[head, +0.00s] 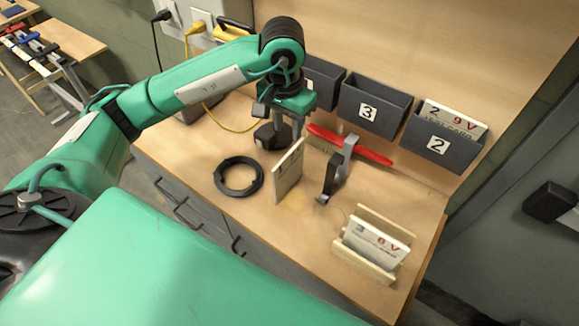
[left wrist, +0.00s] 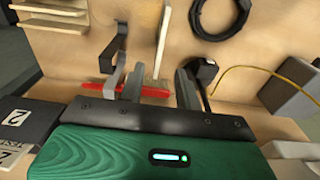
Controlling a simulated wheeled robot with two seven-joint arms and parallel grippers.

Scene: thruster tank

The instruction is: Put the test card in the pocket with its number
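A white card reading "9 V" (head: 377,243) stands in a wooden rack (head: 366,268) at the front right; its number looks like 3 but is small. Dark pockets hang on the back board: pocket 3 (head: 370,106) looks empty, pocket 2 (head: 442,143) holds a card (head: 455,120), and another pocket (head: 325,80) is partly hidden by my arm. My left gripper (head: 287,124) is over the back of the bench, away from the rack. In the left wrist view its fingers (left wrist: 159,80) are apart with nothing gripped. My right gripper is out of view.
A thin wooden board (head: 288,172) stands upright below my left gripper, beside a black cable coil (head: 239,176). A grey and black upright piece (head: 338,170) and a red-handled tool (head: 350,145) are to its right.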

